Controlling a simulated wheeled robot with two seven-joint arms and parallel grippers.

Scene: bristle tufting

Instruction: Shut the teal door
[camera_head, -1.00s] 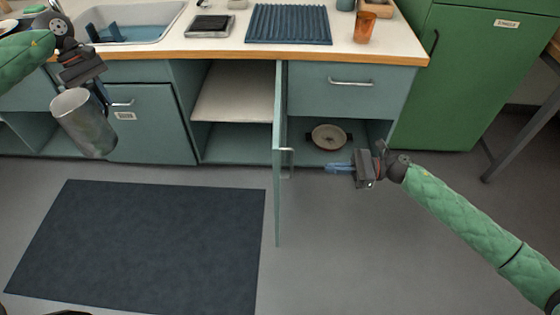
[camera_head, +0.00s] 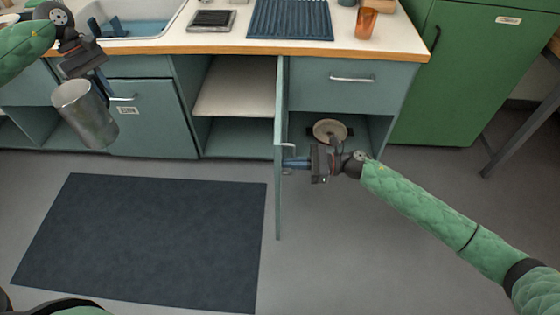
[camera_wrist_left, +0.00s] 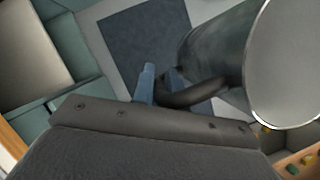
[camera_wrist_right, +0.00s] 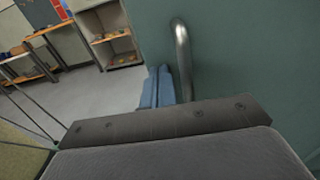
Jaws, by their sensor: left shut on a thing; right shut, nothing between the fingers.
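The teal door (camera_head: 280,200) stands open, seen nearly edge-on, in front of the lower cabinet in the head view. Its metal handle (camera_head: 286,146) is on the right face, and it also shows in the right wrist view (camera_wrist_right: 183,60). My right gripper (camera_head: 287,162) is shut and empty, its fingertips close beside the door just below the handle. In the right wrist view the blue fingers (camera_wrist_right: 157,88) are together beside the handle; I cannot tell if they touch the door. My left gripper (camera_wrist_left: 158,85) is shut on a metal mug (camera_head: 86,112), held up at the left.
The cabinet (camera_head: 235,135) has an open shelf compartment and a pan (camera_head: 329,131) inside on the right. A dark mat (camera_head: 140,240) lies on the floor. An orange cup (camera_head: 366,22) stands on the counter (camera_head: 215,45). A green fridge (camera_head: 465,75) is at the right.

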